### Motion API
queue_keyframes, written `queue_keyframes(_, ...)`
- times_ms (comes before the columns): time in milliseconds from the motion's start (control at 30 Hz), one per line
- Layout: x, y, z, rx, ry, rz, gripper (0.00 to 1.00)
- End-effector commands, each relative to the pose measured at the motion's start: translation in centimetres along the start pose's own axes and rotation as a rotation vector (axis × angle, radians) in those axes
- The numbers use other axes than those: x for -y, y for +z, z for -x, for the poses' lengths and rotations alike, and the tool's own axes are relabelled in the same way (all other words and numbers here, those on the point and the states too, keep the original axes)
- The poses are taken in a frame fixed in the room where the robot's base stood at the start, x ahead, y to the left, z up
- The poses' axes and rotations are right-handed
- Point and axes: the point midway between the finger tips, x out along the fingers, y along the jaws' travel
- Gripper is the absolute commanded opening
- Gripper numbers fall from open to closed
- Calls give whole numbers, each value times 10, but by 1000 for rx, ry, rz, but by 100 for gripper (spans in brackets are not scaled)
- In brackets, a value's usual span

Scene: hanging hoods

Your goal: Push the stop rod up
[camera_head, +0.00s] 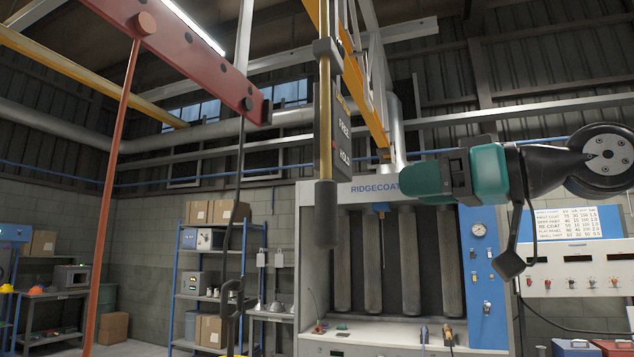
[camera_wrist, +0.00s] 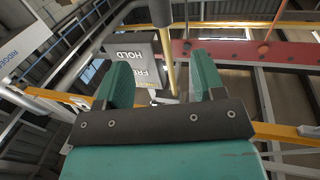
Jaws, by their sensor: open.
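A brass-coloured upright rod (camera_head: 325,120), which looks like the stop rod, hangs at the centre of the head view beside a dark plate (camera_head: 343,140) marked FREE above HOLD. The rod (camera_wrist: 168,65) and plate (camera_wrist: 148,62) show beyond the finger gap. Depth to the rod is unclear.
A red beam (camera_head: 190,55) with a slanting red rod (camera_head: 112,190) is at the upper left. A dark hook (camera_head: 234,300) hangs left of the brass rod. The RIDGECOAT booth (camera_head: 400,320) stands behind. Open air lies between my gripper and the rod.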

Motion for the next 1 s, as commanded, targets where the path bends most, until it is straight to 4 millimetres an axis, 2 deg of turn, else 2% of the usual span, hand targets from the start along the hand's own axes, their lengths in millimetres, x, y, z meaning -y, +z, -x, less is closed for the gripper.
queue_keyframes(167,2,-2,-25,-1,-8,-2,63)
queue_keyframes(500,2,-4,-104,4,-7,-5,63)
queue_keyframes(700,2,-3,-144,3,-4,-3,63)
queue_keyframes(833,1,-1,-160,2,-2,-2,63)
queue_keyframes(1000,1,1,-170,2,-1,-1,63)
